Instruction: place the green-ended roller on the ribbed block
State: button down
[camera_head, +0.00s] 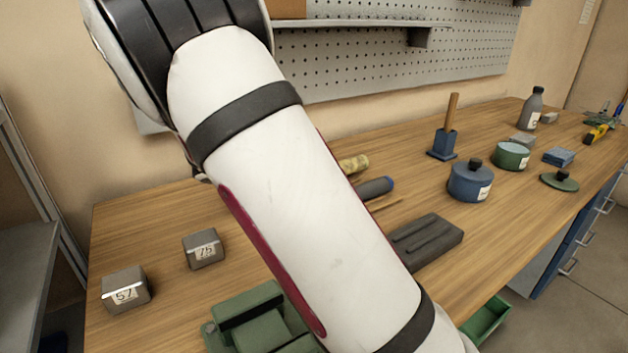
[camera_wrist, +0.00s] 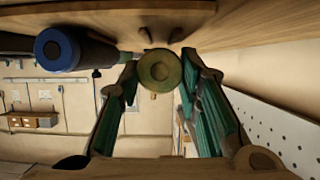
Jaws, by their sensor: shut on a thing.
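A roller with an olive-green end (camera_wrist: 160,71) sits between my gripper's (camera_wrist: 157,80) green-padded fingertips in the wrist view, and the gripper is shut on it. A tan-olive roller (camera_head: 353,163), which looks like the same one, shows partly behind my arm in the head view. The dark grey ribbed block (camera_head: 428,240) lies on the bench right of my arm. Its visible grooved top is bare, and its left part is hidden. My gripper is hidden behind my arm in the head view.
A blue-ended dark roller (camera_head: 376,187) lies close by; it also shows at the left of the wrist view (camera_wrist: 58,48). Blue (camera_head: 470,182) and green (camera_head: 511,156) pots stand right. Weights (camera_head: 125,290) and a green fixture (camera_head: 262,322) are at the left front.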

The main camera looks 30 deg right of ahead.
jog(key=shift+f, duration=0.65)
jog(key=shift+f, duration=0.1)
jog(key=shift+f+b, duration=0.15)
jog(key=shift+b, duration=0.15)
jog(key=c, duration=1.2)
grip_release()
jog(key=shift+o, duration=0.2)
jog(key=shift+p, duration=0.45)
